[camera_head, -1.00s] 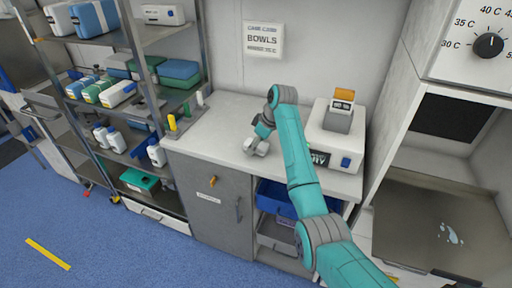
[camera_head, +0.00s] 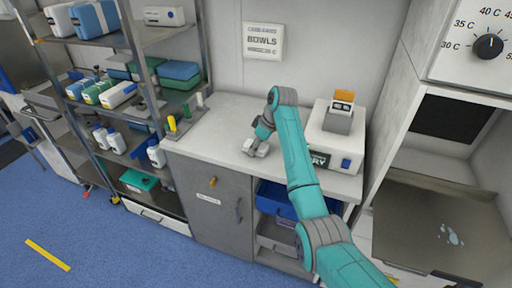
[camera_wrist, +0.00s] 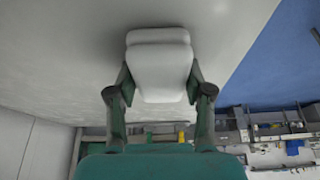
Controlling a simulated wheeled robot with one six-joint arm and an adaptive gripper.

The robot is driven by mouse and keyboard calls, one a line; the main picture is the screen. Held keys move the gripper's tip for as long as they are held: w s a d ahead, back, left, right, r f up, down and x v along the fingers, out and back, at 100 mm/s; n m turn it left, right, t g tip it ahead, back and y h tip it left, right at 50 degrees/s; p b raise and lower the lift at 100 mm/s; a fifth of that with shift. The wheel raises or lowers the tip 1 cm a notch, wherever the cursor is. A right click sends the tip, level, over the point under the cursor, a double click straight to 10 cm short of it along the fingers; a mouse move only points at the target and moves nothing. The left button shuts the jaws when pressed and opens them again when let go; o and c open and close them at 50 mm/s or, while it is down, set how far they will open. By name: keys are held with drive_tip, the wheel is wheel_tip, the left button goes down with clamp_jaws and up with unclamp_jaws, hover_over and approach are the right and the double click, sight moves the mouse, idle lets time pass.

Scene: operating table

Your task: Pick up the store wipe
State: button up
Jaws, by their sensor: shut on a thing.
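The store wipe, a white folded pad, shows in the wrist view (camera_wrist: 160,72) between the two fingers of my gripper (camera_wrist: 160,85). The fingers touch it on both sides. In the head view my gripper (camera_head: 257,146) is low over the grey-white counter top (camera_head: 225,115), left of the white machine. The wipe looks like a small pale shape there, partly covered by the gripper. I cannot tell whether it touches the counter.
A white machine (camera_head: 320,150) with an orange-topped part stands on the counter to the right. A shelf rack (camera_head: 135,40) with boxes and bottles stands left. Yellow and white upright items (camera_head: 172,124) are at the counter's left edge. A steel bay (camera_head: 440,225) is at far right.

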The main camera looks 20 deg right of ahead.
wheel_tip(320, 180, up, 10)
drive_tip(key=shift+r, duration=0.25)
idle(0.3)
